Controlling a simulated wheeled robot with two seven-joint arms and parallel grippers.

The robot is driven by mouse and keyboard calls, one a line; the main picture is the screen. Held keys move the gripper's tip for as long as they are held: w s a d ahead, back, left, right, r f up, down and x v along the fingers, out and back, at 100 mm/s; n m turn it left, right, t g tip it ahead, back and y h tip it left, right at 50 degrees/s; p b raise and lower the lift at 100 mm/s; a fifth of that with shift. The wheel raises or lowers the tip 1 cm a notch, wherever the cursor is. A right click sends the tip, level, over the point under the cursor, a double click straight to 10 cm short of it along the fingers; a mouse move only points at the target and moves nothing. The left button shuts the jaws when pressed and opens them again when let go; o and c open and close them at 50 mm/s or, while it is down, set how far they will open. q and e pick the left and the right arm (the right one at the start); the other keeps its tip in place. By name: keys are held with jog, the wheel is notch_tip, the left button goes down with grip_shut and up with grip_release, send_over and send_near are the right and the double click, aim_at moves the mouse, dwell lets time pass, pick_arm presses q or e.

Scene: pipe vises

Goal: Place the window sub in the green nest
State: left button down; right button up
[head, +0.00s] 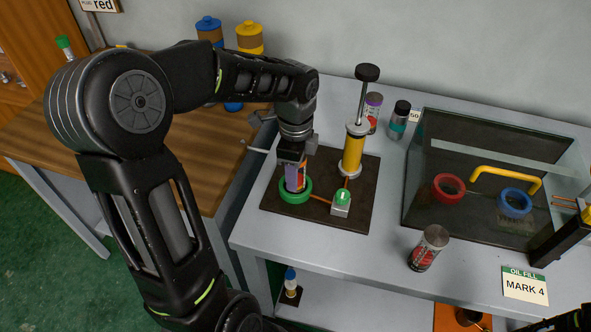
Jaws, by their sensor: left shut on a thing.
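My left gripper (292,160) points down over the green nest (297,197), a green ring on a dark plate. It is shut on a short cylinder with orange and purple-blue parts (295,178), which I take to be the window sub. The cylinder stands about upright at the ring, its lower end within or just above the opening; I cannot tell if it is seated. The gripper hides its top.
A yellow hand pump (354,149) and a small block with a green top (341,203) stand beside the nest. A red-and-grey cylinder (428,248) stands near the front. A glass-fronted bay (477,230) holds red (449,187) and blue (515,202) rings. Bare bench lies between.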

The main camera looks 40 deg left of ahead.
pick_arm(q)
jog(key=c, duration=0.8)
grip_release()
jog(key=shift+f, duration=0.1)
notch_tip(320, 180, up, 12)
jog(key=shift+r, duration=0.15)
dwell(0.4)
